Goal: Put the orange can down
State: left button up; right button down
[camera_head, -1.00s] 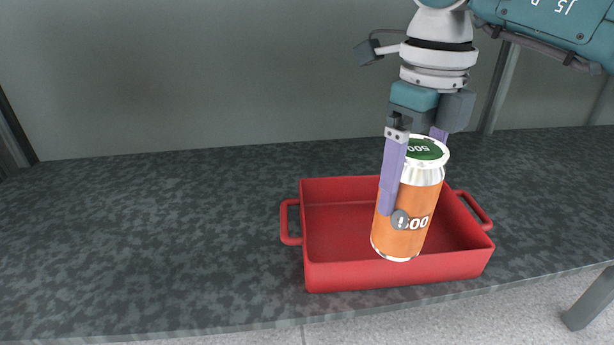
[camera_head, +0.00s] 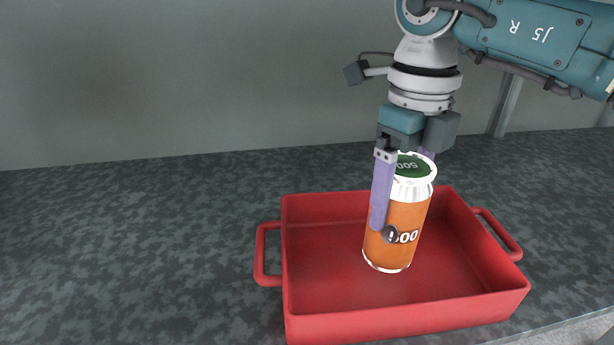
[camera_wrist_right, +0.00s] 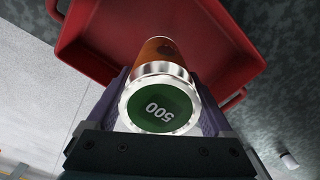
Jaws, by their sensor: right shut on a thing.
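The orange can (camera_head: 408,218) has a silver rim and a green top marked 500. It is upright over the inside of the red tray (camera_head: 400,322); I cannot tell whether its base touches the tray floor. My right gripper (camera_head: 402,205) comes from above with its purple fingers shut on the can's sides. In the right wrist view the can's green top (camera_wrist_right: 160,107) sits between the fingers, and the red tray (camera_wrist_right: 88,62) lies behind it. My left gripper is not in view.
The red tray has a handle at each side and holds nothing else that I see. The dark mottled counter (camera_head: 130,240) is clear to the left. A grey wall (camera_head: 180,80) stands behind. A small pale object (camera_wrist_right: 289,160) shows at the right wrist view's lower right.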

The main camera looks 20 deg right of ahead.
aim_at(391, 249)
jog(key=f+b, duration=0.2)
jog(key=f, duration=0.1)
jog(key=shift+w+d+f, duration=0.2)
jog(key=shift+w+f, duration=0.05)
jog(key=shift+w, duration=0.1)
jog(key=shift+s+r, duration=0.1)
jog(key=shift+s, duration=0.05)
jog(key=shift+a, duration=0.1)
